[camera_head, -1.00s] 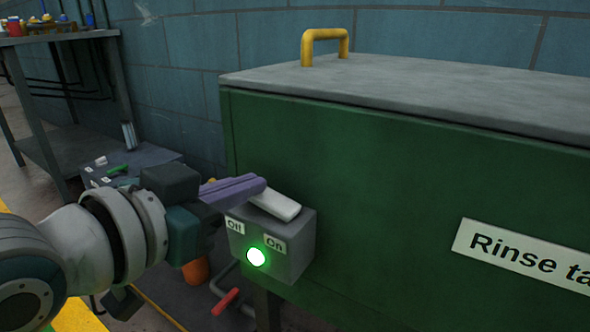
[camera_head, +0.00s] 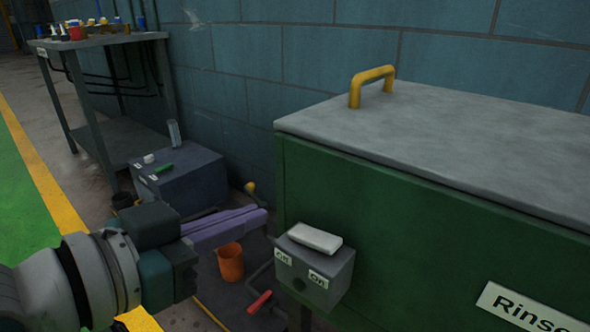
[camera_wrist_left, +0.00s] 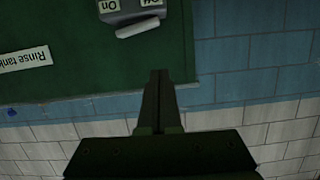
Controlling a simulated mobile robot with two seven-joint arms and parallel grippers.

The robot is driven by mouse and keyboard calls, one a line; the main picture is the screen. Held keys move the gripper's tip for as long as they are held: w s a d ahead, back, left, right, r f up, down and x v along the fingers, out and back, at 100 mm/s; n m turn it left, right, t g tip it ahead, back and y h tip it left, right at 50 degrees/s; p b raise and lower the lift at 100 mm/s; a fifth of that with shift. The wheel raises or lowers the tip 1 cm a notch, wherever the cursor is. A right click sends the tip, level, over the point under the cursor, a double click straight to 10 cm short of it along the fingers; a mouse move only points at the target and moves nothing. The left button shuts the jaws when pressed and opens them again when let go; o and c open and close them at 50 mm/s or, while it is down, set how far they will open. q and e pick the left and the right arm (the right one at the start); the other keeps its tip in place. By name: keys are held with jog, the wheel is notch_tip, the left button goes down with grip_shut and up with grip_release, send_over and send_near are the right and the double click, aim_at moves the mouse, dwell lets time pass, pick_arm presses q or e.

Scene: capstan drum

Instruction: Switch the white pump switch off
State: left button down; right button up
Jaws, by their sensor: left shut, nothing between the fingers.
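The white pump switch lever (camera_head: 315,238) lies on top of a grey switch box (camera_head: 325,272) on the green tank's front. The box has an Off label (camera_head: 283,260) at left and an On label (camera_head: 318,279) at right. Its round lamp (camera_head: 298,285) is dark. My left gripper (camera_head: 262,217) is shut and empty, with its purple fingers just left of the box, apart from the lever. In the left wrist view the lever (camera_wrist_left: 138,27) shows upside down beyond the shut fingertips (camera_wrist_left: 159,74). My right gripper is not in view.
The rinse tank (camera_head: 400,230) fills the right side, with a yellow handle (camera_head: 372,85) on its lid. An orange cup (camera_head: 231,262) and a red-handled valve (camera_head: 260,302) are below the gripper. A low grey box (camera_head: 190,187) and a workbench (camera_head: 95,42) stand behind at left.

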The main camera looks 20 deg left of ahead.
pick_arm(q)
jog(key=shift+p+v, duration=0.35)
jog(key=shift+v, duration=1.25)
jog(key=shift+w+a, duration=0.1)
jog(key=shift+a, duration=0.05)
